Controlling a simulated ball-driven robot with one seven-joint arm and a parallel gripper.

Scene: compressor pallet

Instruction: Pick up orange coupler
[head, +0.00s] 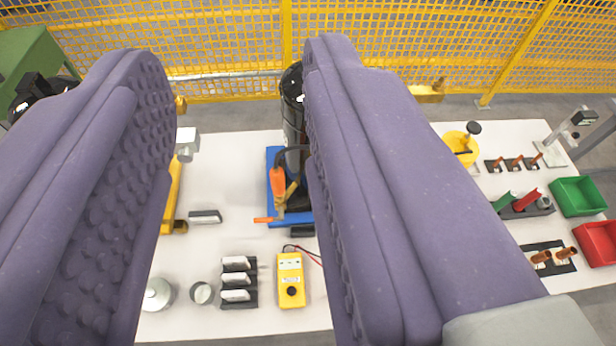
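My gripper (232,65) fills the foreground with its two purple padded fingers. The fingers are wide apart and nothing is between their pads; the table shows far below through the gap. A blue pallet (272,160) lies on the white table, partly hidden behind the right finger. On it is an upright orange piece (278,188), which may be the coupler, against a black compressor-like unit (298,197). A thin orange piece (264,220) sticks out past the pallet's left front edge. I cannot tell for sure which one is the coupler.
On the white table (225,180) stand a yellow meter (290,280), a black rack with white blocks (238,282) and metal cups (202,293). A dark cylinder (293,105) stands behind the pallet. Green (578,197) and red (598,243) bins are right. A yellow fence (220,40) is behind.

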